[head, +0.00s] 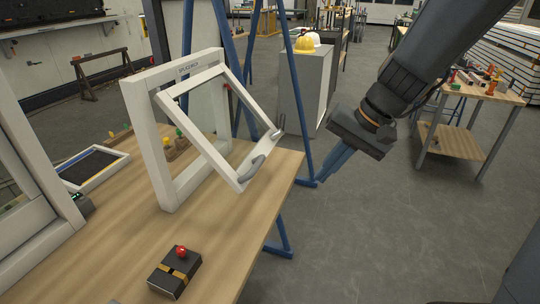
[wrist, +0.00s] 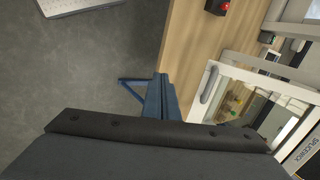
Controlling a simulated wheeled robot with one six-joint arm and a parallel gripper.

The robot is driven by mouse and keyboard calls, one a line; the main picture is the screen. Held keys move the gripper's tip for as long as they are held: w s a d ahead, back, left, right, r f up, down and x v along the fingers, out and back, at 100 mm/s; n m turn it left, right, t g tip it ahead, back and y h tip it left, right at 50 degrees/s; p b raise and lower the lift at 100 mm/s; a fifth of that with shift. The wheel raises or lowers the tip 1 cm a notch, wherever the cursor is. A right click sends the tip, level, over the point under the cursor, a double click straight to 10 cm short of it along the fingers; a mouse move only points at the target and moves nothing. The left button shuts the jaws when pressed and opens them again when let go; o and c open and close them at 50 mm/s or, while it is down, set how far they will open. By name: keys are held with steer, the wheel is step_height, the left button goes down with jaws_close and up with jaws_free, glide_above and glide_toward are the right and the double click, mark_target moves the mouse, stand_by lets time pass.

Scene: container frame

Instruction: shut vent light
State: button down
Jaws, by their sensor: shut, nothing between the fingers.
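The vent light is a white frame (head: 166,150) standing upright on the wooden bench, with a tilted white sash (head: 205,135) that stands open, its lower end swung out toward the bench edge. A grey handle (head: 263,155) sits at the sash's lower end. In the wrist view the sash (wrist: 255,83) and its handle (wrist: 210,85) show at the right. My gripper (head: 331,167) is shut and empty, in the air to the right of the sash, beyond the bench edge and apart from the handle. Its blue fingers also show in the wrist view (wrist: 160,90).
A black box with a red knob (head: 175,272) lies on the bench (head: 225,235) near the front. A larger white frame (head: 30,200) stands at the left. Blue trestle legs (head: 300,110) rise behind the bench. Open floor lies to the right, before a tool table (head: 455,140).

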steer(key=w+a+r+m+t+y+b, duration=0.1)
steer(key=w+a+r+t+y, duration=0.15)
steer(key=w+r, duration=0.4)
steer(key=p, duration=0.3)
glide_toward(264, 160)
steer(key=shift+y, duration=0.35)
steer(key=x, duration=0.6)
steer(key=shift+w+d+f, duration=0.15)
steer(key=shift+d+f, duration=0.05)
steer(key=shift+f+b, duration=0.15)
steer(key=shift+b, duration=0.2)
